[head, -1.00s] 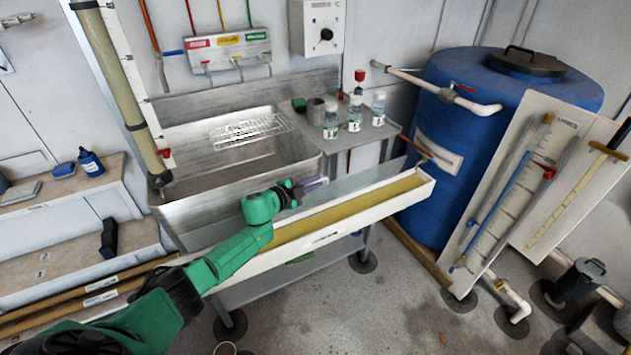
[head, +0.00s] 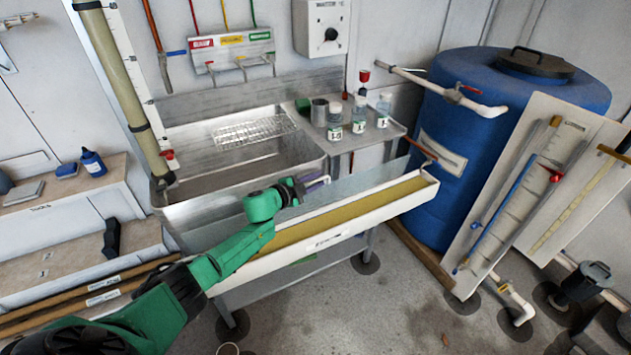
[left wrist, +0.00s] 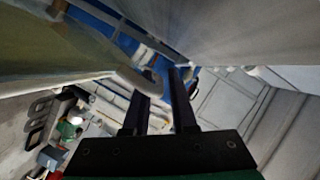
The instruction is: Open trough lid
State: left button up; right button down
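The trough (head: 345,217) is a long white channel with a yellowish inside, running slantwise across the front of the steel sink bench. A clear, see-through panel (head: 368,174) that looks like its lid stands tilted up along the trough's back side. My left gripper (head: 322,181) is over the middle of the trough at this panel; its fingertips are hard to make out there. In the left wrist view the two dark fingers (left wrist: 163,100) are apart with a gap between them, and I see nothing clearly held. Whether a finger touches the panel I cannot tell. My right gripper is out of view.
A steel sink (head: 240,150) with a wire rack lies behind the trough. Several small bottles (head: 358,115) stand on the shelf to its right. A blue barrel (head: 470,140) and a leaning board (head: 530,200) stand at the right. The floor in front is mostly clear.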

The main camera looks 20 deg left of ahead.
pick_arm(q)
jog(key=shift+s, duration=0.1)
jog(key=shift+s+a, duration=0.15)
jog(key=shift+s, duration=0.1)
jog(key=p+v, duration=0.1)
jog(key=v, duration=1.2)
jog(key=shift+s+r+p, duration=0.15)
jog(key=shift+s+p, duration=0.2)
jog(key=shift+s, duration=0.05)
jog(key=shift+a, duration=0.1)
